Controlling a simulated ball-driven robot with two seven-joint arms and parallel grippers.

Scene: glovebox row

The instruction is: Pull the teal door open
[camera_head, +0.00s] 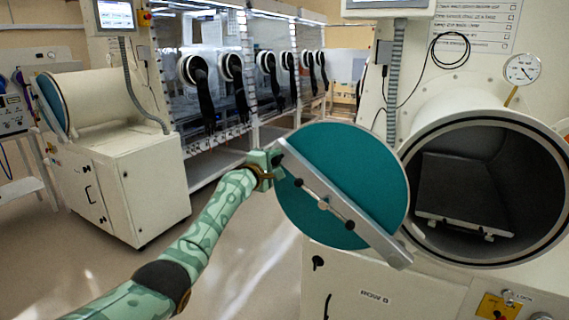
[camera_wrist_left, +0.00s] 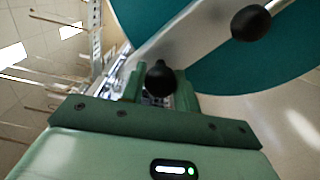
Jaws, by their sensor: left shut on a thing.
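The round teal door (camera_head: 375,180) stands swung out to the left of the chamber's round opening (camera_head: 485,180), which is uncovered. A pale metal bar (camera_head: 385,247) crosses the door diagonally, with black knobs on it. My left gripper (camera_head: 277,160) is at the bar's upper left end. In the left wrist view its fingers (camera_wrist_left: 160,85) are closed about a black knob (camera_wrist_left: 160,76) in front of the bar (camera_wrist_left: 185,38) and teal door (camera_wrist_left: 240,75). The exact contact is partly hidden. My right gripper is not in view.
Inside the chamber lies a dark sliding tray (camera_head: 455,190). A gauge (camera_head: 522,69) stands above it. A second white cabinet (camera_head: 130,185) with a cylindrical chamber stands at the left. Glovebox windows with black gloves (camera_head: 205,95) line the back. The floor (camera_head: 235,265) between is clear.

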